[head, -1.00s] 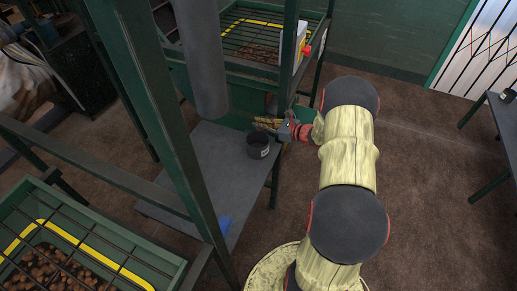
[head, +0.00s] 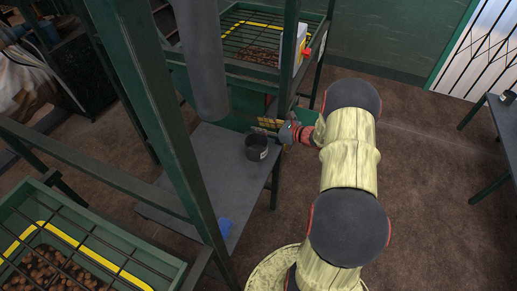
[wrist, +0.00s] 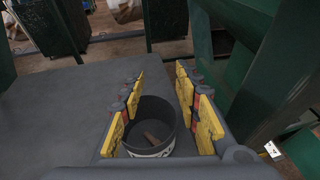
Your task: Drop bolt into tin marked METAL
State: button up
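A dark round tin (head: 257,148) with a white label stands upright on the grey table. It also shows in the wrist view (wrist: 178,112), where the lettering on its label is only partly visible and cannot be read for certain. A small brown piece, seemingly the bolt (wrist: 153,139), lies inside the tin at the bottom. My gripper (head: 268,126) is just above and behind the tin. In the wrist view my gripper (wrist: 160,100) is open, its yellow pads wide apart with nothing between them, and the tin is seen below the gap.
The grey table (head: 205,165) is mostly clear, with a blue item (head: 225,226) near its front end. Green frame posts (head: 150,110) stand close around it. Mesh-topped bins (head: 75,250) stand at front left and at the back.

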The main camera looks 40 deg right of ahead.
jog(key=v, duration=1.1)
jog(key=shift+s, duration=0.2)
jog(key=shift+r, duration=0.1)
